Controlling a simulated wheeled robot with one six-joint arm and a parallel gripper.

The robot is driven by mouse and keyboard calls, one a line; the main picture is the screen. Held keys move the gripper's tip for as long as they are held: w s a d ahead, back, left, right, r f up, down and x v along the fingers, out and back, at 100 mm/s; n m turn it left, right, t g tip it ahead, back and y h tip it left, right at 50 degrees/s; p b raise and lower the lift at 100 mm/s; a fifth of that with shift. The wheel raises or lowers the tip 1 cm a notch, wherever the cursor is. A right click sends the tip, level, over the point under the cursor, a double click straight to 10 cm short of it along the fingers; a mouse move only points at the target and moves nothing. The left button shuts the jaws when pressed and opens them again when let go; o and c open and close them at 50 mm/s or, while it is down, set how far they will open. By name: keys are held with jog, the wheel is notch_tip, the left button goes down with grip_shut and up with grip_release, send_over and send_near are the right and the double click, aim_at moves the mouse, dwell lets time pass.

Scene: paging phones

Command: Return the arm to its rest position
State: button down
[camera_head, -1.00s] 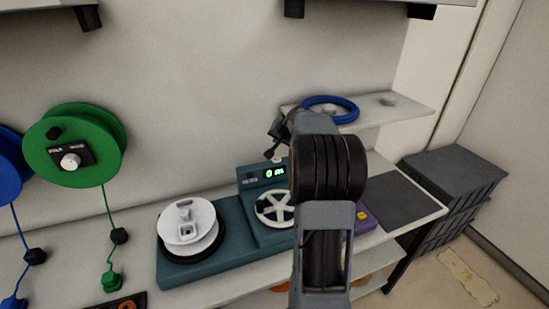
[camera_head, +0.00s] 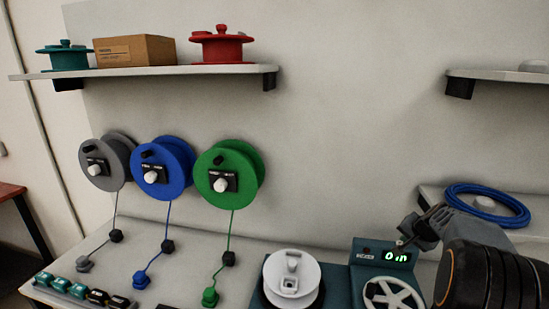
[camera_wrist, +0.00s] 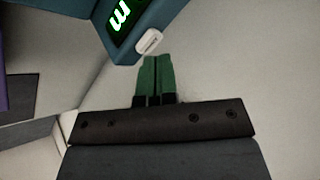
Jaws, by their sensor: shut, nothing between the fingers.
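My gripper (camera_head: 424,228) is at the lower right of the head view, in front of the wall by the teal machine (camera_head: 368,252) with the green "0 m" display. In the wrist view its two green fingers (camera_wrist: 153,78) lie together, shut with nothing between them. The machine's display corner (camera_wrist: 122,14) and a small white part (camera_wrist: 149,41) are just beyond the fingertips; I cannot tell the gap. My dark arm joint fills the lower right corner of the head view and hides part of the machine's surroundings.
A coiled blue cable (camera_head: 487,204) lies on a low shelf beside my arm. A white spool (camera_head: 292,280) stands left of the machine. Green (camera_head: 232,160), blue (camera_head: 166,168) and grey (camera_head: 104,163) reels hang on the wall. A shelf (camera_head: 170,71) holds a box and two spools.

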jog(key=s+a+n+g, duration=0.1)
jog(key=s+a+n, duration=0.4)
jog(key=s+a, duration=0.6)
jog(key=s+a+r+n+g, duration=0.1)
jog(key=s+a+n, duration=0.4)
jog(key=s+a, duration=0.7)
jog(key=a+g, duration=0.1)
jog(key=a, duration=0.3)
jog(key=shift+s+y, duration=0.15)
jog(key=shift+y, duration=0.15)
jog(key=shift+r, duration=0.1)
